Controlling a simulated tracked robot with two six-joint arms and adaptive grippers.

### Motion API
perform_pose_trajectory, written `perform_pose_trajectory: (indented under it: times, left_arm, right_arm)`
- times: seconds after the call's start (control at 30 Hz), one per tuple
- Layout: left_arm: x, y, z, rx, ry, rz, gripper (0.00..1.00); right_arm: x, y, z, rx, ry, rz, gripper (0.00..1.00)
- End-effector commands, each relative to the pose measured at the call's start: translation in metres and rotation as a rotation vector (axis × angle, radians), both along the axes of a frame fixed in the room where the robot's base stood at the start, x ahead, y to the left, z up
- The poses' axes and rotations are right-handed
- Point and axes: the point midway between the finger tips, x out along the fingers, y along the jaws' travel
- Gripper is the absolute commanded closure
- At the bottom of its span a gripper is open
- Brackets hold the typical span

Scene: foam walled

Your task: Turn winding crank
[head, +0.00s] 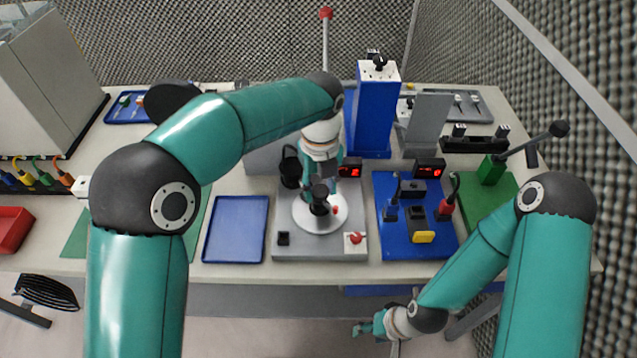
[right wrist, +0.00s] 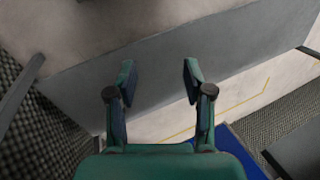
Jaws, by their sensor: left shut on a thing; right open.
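The winding unit is a grey base plate (head: 283,215) at the front middle of the table, with a white round disc (head: 305,221) on it. A black crank knob (head: 319,207) stands over the disc, with a small red spot beside it. My left gripper (head: 319,190) reaches down from above and is shut on the knob; the arm and wrist hide part of the contact. My right gripper (head: 362,328) is low in front of the table edge, away from the unit. In the right wrist view it is open and empty (right wrist: 158,80).
A blue tray (head: 235,230) lies left of the unit. A blue panel (head: 400,245) with switches and small cables lies to the right. A green plate (head: 490,205) with a lever is further right. A tall blue box (head: 373,120) stands behind. A red bin (head: 12,229) is at far left.

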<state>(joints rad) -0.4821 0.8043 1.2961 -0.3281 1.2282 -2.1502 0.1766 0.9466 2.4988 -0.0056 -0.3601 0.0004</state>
Motion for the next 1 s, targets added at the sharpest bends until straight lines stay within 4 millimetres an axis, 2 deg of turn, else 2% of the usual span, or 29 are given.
perform_pose_trajectory:
  times: [1.0]
  left_arm:
    - [0.002,0.000,0.002,-0.002,-0.007,0.507,0.94]
  right_arm:
    - [0.000,0.000,0.017,0.000,0.000,0.000,0.49]
